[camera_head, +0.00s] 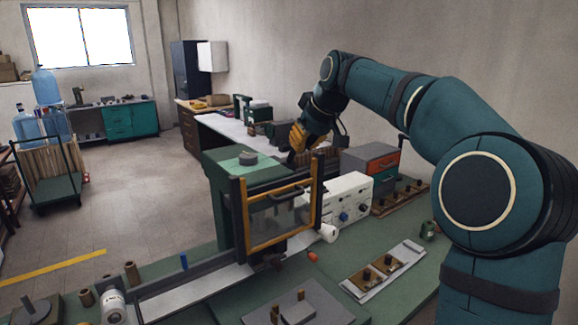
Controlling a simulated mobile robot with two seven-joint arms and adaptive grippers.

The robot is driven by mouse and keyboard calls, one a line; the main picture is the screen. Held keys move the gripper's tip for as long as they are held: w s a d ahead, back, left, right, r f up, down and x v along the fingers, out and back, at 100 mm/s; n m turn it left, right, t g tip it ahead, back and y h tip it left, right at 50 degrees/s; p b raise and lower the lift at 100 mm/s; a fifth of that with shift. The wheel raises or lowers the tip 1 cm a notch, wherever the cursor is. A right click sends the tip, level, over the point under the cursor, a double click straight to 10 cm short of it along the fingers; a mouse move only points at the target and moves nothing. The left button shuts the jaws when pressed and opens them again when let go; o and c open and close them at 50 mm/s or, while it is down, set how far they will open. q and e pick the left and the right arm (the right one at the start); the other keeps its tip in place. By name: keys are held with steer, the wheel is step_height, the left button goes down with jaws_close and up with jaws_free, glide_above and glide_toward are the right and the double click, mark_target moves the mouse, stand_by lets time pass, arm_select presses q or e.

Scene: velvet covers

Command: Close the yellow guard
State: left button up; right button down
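The yellow guard (281,240) is a yellow-edged frame with a see-through pane. It stands upright at the front of a green machine (225,168) on the bench, between two posts. A bar crosses its upper part. I cannot tell from this view how far it is open. My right arm comes in from the right and reaches over the bench. My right gripper (291,158) points down above and behind the guard's top, near the machine's top rail. It looks apart from the guard's bars. Its fingertips are small and dark, so their opening is unclear. My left gripper is out of view.
A white control box (345,197) stands right of the guard, with an orange-and-grey drawer unit (371,163) behind it. A white strip (190,288) runs left from the machine. A fixture plate (384,272) lies at front right. The floor at left is mostly clear.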

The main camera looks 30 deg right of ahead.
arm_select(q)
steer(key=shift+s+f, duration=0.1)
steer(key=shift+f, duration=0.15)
arm_select(e)
glide_toward(293, 184)
steer(key=w+a+f, duration=0.1)
steer(key=w+a, duration=0.1)
steer(key=a, duration=0.1)
arm_select(q)
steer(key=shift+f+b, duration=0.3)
steer(key=shift+b, duration=0.15)
arm_select(e)
step_height(293, 184, down, 4)
steer(key=shift+s+r, duration=0.1)
steer(key=shift+s+f, duration=0.15)
steer(key=shift+f, duration=0.25)
steer(key=shift+f, duration=0.1)
